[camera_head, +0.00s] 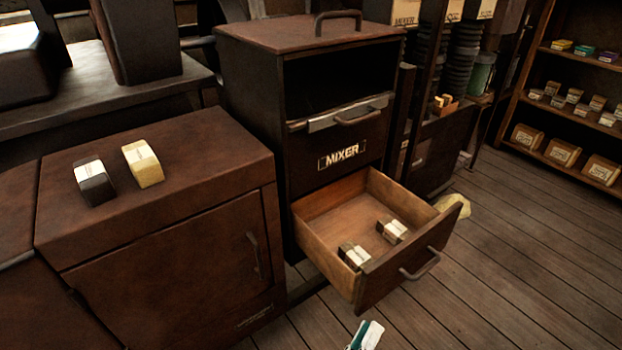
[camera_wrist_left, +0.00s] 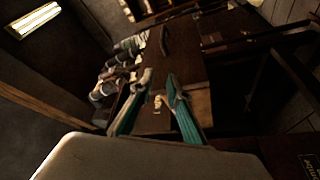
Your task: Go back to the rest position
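My left gripper (camera_head: 366,335) shows only as a teal and white tip at the bottom edge of the head view, in front of the pulled-out drawer (camera_head: 395,277) and apart from it. In the left wrist view its two teal fingers (camera_wrist_left: 158,78) stand apart with nothing held between them. A small pale item (camera_wrist_left: 157,102) shows in the gap, farther off. My right gripper is in neither view.
The mixer cabinet (camera_head: 342,154) has its lower wooden drawer open with two small labelled blocks inside. A dark block (camera_head: 94,183) and a yellow block (camera_head: 143,164) rest on the low brown cabinet (camera_head: 205,150). Plank floor (camera_head: 520,260) is clear at right, before the shelves (camera_head: 575,100).

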